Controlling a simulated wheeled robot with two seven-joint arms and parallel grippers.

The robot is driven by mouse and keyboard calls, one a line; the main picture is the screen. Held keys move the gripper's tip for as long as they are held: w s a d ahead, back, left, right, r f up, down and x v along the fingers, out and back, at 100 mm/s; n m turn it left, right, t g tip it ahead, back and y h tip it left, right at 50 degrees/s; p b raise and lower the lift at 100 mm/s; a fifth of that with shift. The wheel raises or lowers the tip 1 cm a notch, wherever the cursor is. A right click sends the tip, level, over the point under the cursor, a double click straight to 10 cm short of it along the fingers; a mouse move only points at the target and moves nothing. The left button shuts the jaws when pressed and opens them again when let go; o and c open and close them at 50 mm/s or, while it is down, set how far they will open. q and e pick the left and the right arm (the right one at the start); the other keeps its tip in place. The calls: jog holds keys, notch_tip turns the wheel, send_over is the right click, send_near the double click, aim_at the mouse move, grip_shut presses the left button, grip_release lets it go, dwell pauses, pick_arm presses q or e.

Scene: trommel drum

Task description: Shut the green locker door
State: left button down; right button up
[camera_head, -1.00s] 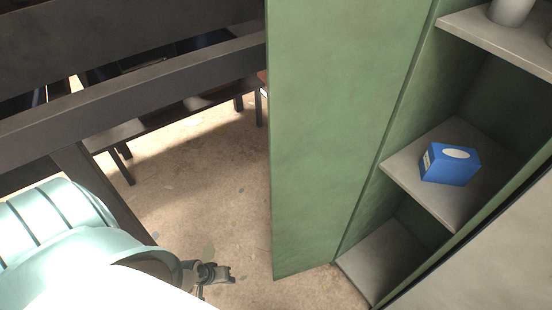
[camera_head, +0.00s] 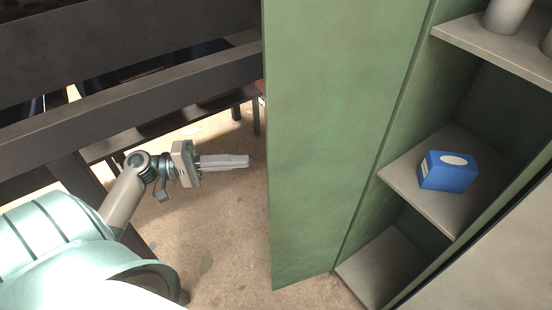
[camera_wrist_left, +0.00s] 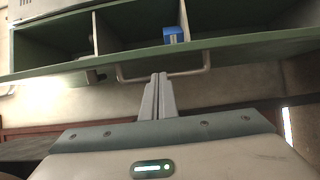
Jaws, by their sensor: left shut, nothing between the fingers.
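The green locker door (camera_head: 325,130) stands open in the head view, swung out from the left side of the locker (camera_head: 465,105). Its broad face is seen, and the shelves show to its right. My left gripper (camera_head: 246,161) is shut and empty, with its fingers pointing right just left of the door's free edge in the picture. In the left wrist view the door (camera_wrist_left: 240,47) is a long green band across the picture. A grey bar handle (camera_wrist_left: 190,73) is on its near side, and my fingertips (camera_wrist_left: 159,76) appear close to it; contact cannot be told. My right gripper is not in view.
A blue box (camera_head: 448,171) sits on the locker's middle shelf, and a light cylinder (camera_head: 505,14) is on the upper shelf. Dark beams (camera_head: 130,95) cross the left side. Bare floor (camera_head: 225,240) lies between my left arm and the door.

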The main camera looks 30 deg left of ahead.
aim_at(277, 161)
pick_arm(q)
jog(key=shift+w, duration=0.1)
jog(key=shift+p+x, duration=2.35)
jog(key=shift+x, duration=2.65)
jog(key=shift+d+f, duration=0.1)
jog(key=shift+d, duration=0.05)
